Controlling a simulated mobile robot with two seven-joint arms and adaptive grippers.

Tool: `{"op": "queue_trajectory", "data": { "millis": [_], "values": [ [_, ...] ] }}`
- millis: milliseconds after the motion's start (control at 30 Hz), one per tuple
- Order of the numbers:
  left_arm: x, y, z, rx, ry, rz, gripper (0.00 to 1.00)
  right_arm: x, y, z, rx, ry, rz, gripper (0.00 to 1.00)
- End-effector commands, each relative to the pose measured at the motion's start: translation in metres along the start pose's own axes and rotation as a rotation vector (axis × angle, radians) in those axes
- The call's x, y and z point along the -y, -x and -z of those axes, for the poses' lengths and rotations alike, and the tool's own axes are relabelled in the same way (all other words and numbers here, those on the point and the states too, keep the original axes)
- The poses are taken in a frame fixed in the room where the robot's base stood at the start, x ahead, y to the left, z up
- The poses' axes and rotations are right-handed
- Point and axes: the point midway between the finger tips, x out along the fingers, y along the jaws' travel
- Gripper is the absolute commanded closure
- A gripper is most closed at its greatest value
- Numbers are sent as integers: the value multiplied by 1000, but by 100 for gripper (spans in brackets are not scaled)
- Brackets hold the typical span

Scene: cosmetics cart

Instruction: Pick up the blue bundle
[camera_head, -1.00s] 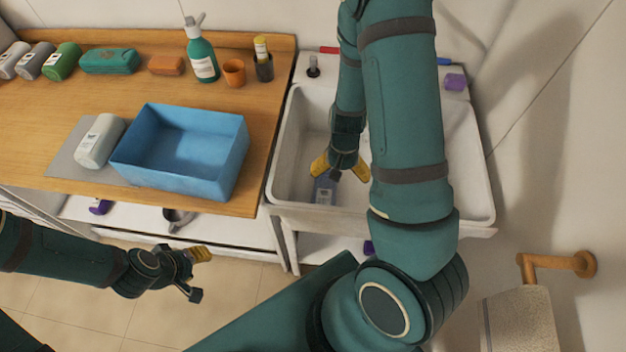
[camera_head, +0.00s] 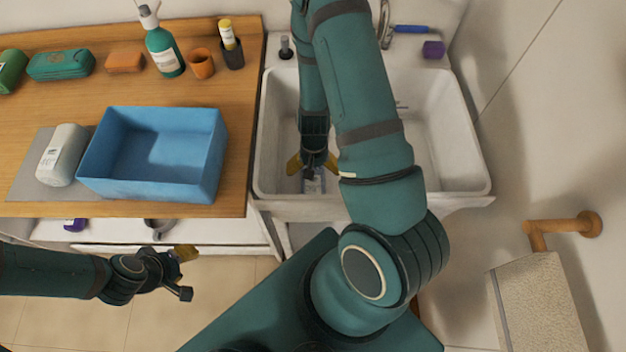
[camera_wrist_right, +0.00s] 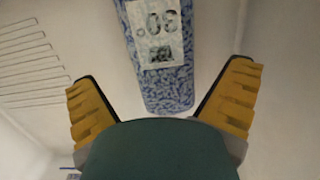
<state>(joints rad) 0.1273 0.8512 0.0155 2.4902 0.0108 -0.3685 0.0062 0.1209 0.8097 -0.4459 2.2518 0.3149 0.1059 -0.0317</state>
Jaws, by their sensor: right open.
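The blue bundle (camera_head: 314,185) lies in the white sink (camera_head: 440,130), near its front wall. In the right wrist view it is a speckled blue roll (camera_wrist_right: 170,92) with a white label, and its upper end runs out of the frame. My right gripper (camera_head: 313,165) is over it in the sink. Its yellow fingers (camera_wrist_right: 162,80) are spread wide, one on each side of the bundle, with clear gaps and no visible contact. My left gripper (camera_head: 186,273) is open and empty in front of the counter.
A green pump bottle (camera_head: 163,52) and cups stand behind. A towel (camera_head: 530,310) hangs at right. The sink walls surround my right gripper.

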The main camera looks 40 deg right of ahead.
Motion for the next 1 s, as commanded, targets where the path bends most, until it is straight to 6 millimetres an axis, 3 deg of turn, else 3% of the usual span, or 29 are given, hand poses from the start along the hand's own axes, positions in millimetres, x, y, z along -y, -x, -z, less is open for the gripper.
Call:
{"op": "queue_trajectory", "data": {
  "millis": [300,600,800,1000],
  "values": [
    [4,-9,-4,9,-3,-1,53,2,-43,1,2,-2,-1,0],
    [3,-9,-5,10,-3,-1,53,3,-46,2,0,-1,0,0],
    [3,-9,-5,9,-3,-1,53,2,-46,2,0,-1,0,67],
    [3,-9,-4,9,-3,-1,53,3,-46,2,0,-1,0,69]
  ]
}}
